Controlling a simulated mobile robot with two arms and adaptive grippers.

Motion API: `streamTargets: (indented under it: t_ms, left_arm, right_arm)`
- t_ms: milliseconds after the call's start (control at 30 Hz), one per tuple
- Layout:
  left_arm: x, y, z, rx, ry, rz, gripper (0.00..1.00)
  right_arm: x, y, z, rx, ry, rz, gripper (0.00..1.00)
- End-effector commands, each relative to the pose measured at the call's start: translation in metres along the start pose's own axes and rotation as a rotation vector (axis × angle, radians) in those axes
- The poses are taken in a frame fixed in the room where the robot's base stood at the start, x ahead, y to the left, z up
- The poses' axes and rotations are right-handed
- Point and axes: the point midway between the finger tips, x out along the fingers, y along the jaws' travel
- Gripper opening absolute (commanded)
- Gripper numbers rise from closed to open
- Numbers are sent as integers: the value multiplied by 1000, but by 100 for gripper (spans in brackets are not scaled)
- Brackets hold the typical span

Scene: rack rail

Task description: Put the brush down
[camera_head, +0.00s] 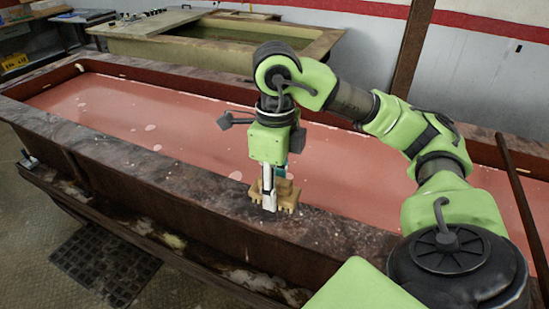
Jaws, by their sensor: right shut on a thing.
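My right gripper (268,185) points down above the near rim of the reddish tank. It is shut on the brush (287,195), a tan wooden block that shows between and beside the fingers. The brush is at the rim's top surface; I cannot tell whether it touches it. A small teal part shows just above the brush, behind the white finger. The gripper hides part of the brush. My left gripper is not in view.
The long tank (120,150) has a wide, stained rim (335,228) with free room on both sides of the brush. A second greenish tank (215,38) stands behind. A dark post (412,45) rises at the back. A floor grate (105,265) lies at lower left.

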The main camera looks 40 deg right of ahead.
Motion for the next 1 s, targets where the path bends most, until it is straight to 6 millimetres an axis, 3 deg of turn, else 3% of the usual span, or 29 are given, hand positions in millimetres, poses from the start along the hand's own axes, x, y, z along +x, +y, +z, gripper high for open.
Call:
streamTargets:
  t_ms: [567, 767, 1000]
  left_arm:
    - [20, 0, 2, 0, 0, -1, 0]
    - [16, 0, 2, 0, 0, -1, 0]
    - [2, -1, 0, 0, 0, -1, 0]
  right_arm:
    - [0, 48, 47, 56, 0, 2, 17]
    - [13, 24, 65, 68, 5, 3, 17]
    - [36, -27, 96, 67, 6, 2, 17]
